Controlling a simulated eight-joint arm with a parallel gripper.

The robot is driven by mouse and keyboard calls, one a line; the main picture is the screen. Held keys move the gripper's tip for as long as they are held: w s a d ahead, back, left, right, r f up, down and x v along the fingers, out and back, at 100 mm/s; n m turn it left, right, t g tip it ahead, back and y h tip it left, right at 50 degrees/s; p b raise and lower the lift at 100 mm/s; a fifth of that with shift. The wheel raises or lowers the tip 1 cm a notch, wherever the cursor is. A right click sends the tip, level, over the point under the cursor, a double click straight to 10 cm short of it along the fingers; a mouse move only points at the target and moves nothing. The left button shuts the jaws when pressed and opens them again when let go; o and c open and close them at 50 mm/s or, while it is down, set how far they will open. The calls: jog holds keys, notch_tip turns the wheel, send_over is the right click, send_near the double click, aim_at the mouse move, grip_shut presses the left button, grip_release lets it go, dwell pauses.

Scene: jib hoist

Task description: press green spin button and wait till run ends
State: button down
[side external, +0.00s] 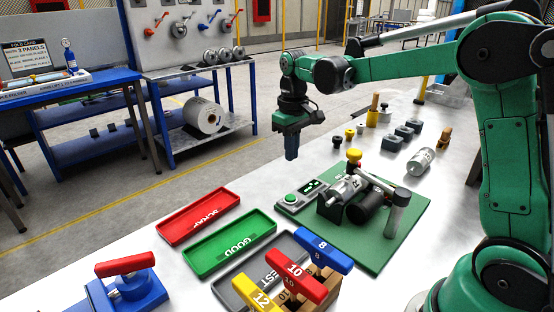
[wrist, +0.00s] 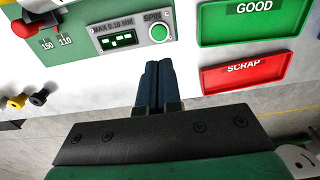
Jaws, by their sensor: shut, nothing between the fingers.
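The green spin button (wrist: 159,32) sits on a grey control box (wrist: 133,40), under the word SPIN and beside a small green-lit display (wrist: 117,39). In the side external view the button (side external: 290,198) is at the near left of the green base plate (side external: 400,245). A metal cylinder (side external: 345,189) lies in the fixture on that plate. My gripper (side external: 291,155) points down above and behind the box, well clear of it. In the wrist view its fingers (wrist: 155,85) are together and empty, short of the button.
Red SCRAP (side external: 199,215), green GOOD (side external: 231,244) and grey TEST (side external: 262,275) trays lie left of the plate. Handled tools numbered 8, 10 and 12 (side external: 295,275) stand in front. Small blocks and another cylinder (side external: 420,161) sit behind.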

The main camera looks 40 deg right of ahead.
aim_at(290, 197)
notch_tip(290, 197, down, 10)
jog(key=shift+r, duration=0.1)
dwell(0.4)
jog(key=shift+f, duration=0.9)
notch_tip(290, 197, up, 15)
jog(key=shift+f, duration=0.2)
